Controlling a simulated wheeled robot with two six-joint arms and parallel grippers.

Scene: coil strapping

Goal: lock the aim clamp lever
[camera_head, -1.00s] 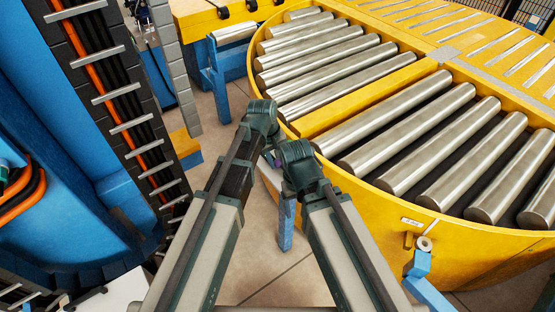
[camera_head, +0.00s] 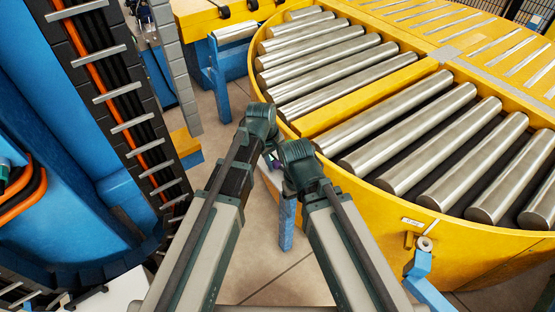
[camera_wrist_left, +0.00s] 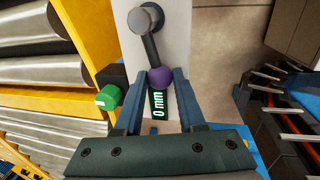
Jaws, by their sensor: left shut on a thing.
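The clamp lever shows in the left wrist view as a grey round pivot (camera_wrist_left: 146,18), a dark rod (camera_wrist_left: 151,48) and a purple ball knob (camera_wrist_left: 158,78). It sits on a pale plate (camera_wrist_left: 177,35). My left gripper (camera_wrist_left: 164,77) has its two blue fingers on either side of the purple knob and is shut on it. A green-lit display (camera_wrist_left: 158,104) reading "0 mm" lies between the fingers. In the head view the lever is mostly hidden behind my arms. My right gripper cannot be made out there.
A green knob on a black block (camera_wrist_left: 108,97) sits just left of my left fingers. The yellow roller turntable (camera_head: 350,195) curves close along the right. A blue machine with a cable chain (camera_head: 128,110) stands at the left. Bare floor (camera_head: 262,255) shows between.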

